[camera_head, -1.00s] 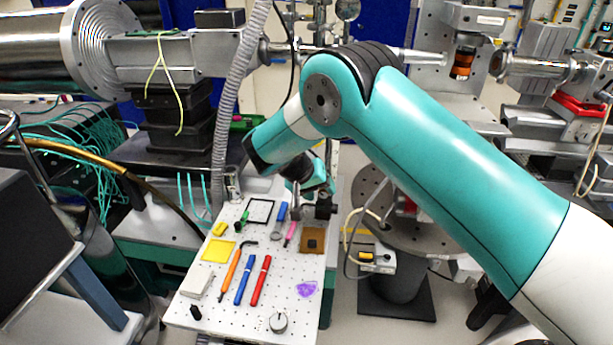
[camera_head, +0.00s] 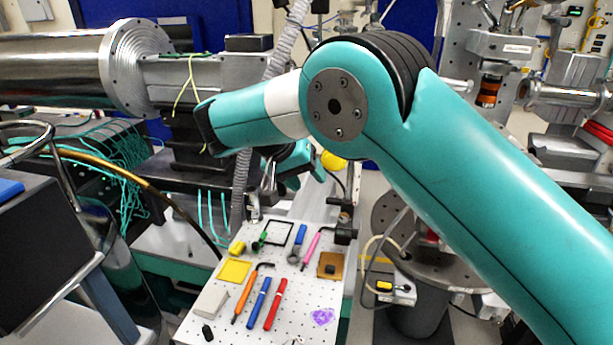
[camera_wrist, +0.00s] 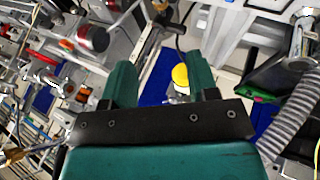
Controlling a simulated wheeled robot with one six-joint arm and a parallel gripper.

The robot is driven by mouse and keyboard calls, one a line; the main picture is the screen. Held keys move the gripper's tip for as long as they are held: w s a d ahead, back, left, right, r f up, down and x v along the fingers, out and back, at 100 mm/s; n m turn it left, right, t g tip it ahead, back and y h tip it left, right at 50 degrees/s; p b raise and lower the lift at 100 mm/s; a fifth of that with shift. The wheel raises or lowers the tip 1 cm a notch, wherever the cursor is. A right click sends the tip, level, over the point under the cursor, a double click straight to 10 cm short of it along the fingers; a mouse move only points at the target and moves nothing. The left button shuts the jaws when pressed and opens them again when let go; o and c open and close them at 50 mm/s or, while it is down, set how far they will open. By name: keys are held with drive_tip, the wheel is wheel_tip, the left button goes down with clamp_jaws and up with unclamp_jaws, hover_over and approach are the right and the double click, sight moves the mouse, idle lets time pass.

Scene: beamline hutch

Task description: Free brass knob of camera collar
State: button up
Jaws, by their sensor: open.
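My gripper (camera_wrist: 158,62) is open in the wrist view, its two teal fingers apart with nothing held between them. A round yellow piece (camera_wrist: 180,75) shows between the fingers, nearer the right one; I cannot tell its distance from them. A yellow round piece also shows in the head view (camera_head: 333,160), just behind my wrist above the far end of the pegboard table. I cannot tell whether it is the brass knob, and I cannot make out a camera collar. In the head view my arm hides much of the gripper's surroundings.
A white perforated table (camera_head: 290,285) holds several pens, tools and small blocks. A grey ribbed hose (camera_head: 243,180) hangs close to my wrist. A large metal cylinder (camera_head: 60,70) is at left, and beamline parts with an orange-banded cylinder (camera_head: 488,92) at right.

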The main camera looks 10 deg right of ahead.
drive_tip(key=r+t+y+b, duration=0.1)
drive_tip(key=t+y+b, duration=0.1)
drive_tip(key=b, duration=0.1)
hover_over(344, 214)
drive_tip(key=s+a, duration=0.2)
drive_tip(key=a, duration=0.1)
drive_tip(key=s+d+m+y+b, duration=0.1)
drive_tip(key=s+d+y, duration=0.2)
drive_tip(key=s+y, duration=0.15)
drive_tip(key=shift+t, duration=0.3)
drive_tip(key=p+x, duration=0.1)
drive_tip(key=x, duration=0.7)
drive_tip(key=p+x, duration=0.1)
drive_tip(key=x, duration=0.7)
drive_tip(key=shift+s+f, duration=0.1)
drive_tip(key=shift+f, duration=0.25)
drive_tip(key=c, duration=0.9)
